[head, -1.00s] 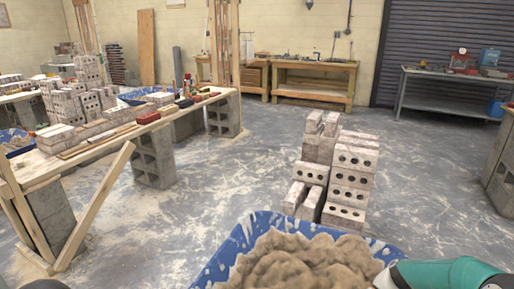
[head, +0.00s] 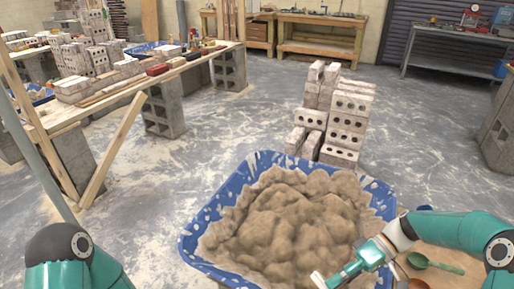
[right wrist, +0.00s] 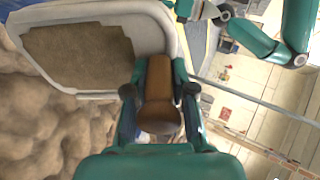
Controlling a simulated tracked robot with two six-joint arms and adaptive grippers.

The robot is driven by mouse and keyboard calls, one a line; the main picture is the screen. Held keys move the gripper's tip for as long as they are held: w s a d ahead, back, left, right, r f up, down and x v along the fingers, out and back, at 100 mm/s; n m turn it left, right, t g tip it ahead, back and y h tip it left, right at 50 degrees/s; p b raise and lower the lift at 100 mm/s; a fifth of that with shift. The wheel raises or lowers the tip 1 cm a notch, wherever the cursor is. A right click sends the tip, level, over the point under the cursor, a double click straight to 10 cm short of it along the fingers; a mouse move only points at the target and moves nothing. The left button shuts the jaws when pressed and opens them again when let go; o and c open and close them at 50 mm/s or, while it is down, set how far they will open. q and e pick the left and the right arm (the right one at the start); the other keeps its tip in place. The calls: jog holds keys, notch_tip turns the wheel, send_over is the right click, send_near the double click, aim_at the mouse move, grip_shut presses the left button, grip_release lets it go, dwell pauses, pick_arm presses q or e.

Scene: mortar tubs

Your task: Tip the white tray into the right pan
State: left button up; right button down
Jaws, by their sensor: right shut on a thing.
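The white tray (right wrist: 168,28) shows in the right wrist view, with brown material in it. My right gripper (right wrist: 158,100) is shut on the tray's brown handle (right wrist: 160,75). In the head view my right gripper (head: 350,269) is low over the near right part of a blue pan (head: 190,242) heaped with sand-coloured mortar (head: 290,215). In that view most of the tray is hidden or out of frame. My left arm enters the head view at the lower left, its gripper out of frame. A teal arm shows at the top of the right wrist view; its jaws are unclear.
A brick stack (head: 340,120) stands beyond the blue pan. A plank bench (head: 130,85) with bricks and tools is at the left. A green scoop (head: 435,262) lies at the lower right. Open floor (head: 225,140) lies between bench and bricks.

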jog(key=shift+d+r, duration=0.15)
jog(key=shift+r, duration=0.35)
jog(key=r, duration=0.1)
jog(key=r+m+t, duration=0.2)
jog(key=shift+s+a+y, duration=0.25)
jog(key=shift+a+y, duration=0.05)
jog(key=shift+a, duration=0.05)
jog(key=w+m+t, duration=0.1)
jog(key=m+t, duration=0.2)
jog(key=w+m+t+h, duration=0.1)
jog(key=m+t, duration=0.2)
jog(key=w+d+m+t+h, duration=0.1)
jog(key=m+t, duration=0.2)
jog(key=shift+w+f+m, duration=0.3)
jog(key=shift+f+m, duration=0.05)
jog(key=shift+m, duration=0.05)
